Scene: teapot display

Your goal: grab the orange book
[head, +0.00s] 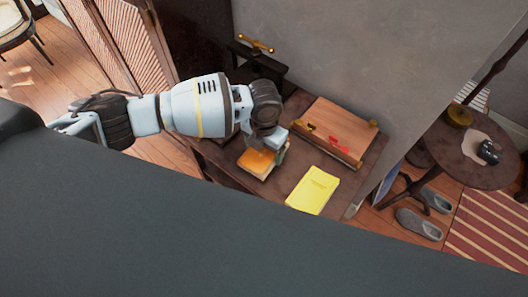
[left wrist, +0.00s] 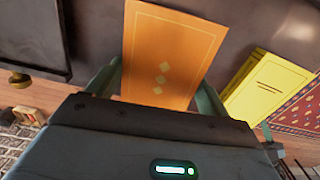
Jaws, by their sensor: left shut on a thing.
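The orange book (head: 257,162) is at the left part of a dark wooden table top in the head view. My left gripper (head: 265,149) reaches down over it and is shut on it. In the left wrist view the orange book (left wrist: 168,50) stands out between the two fingers of my left gripper (left wrist: 160,85), its cover with small diamond marks facing the camera. Whether the book touches the table is hard to tell. My right gripper is not in view.
A yellow book (head: 313,190) lies to the right on the table top (head: 285,193). A wooden board with red pieces (head: 335,130) lies behind it, near the wall. A round side table (head: 460,155) and grey slippers (head: 418,224) are further right.

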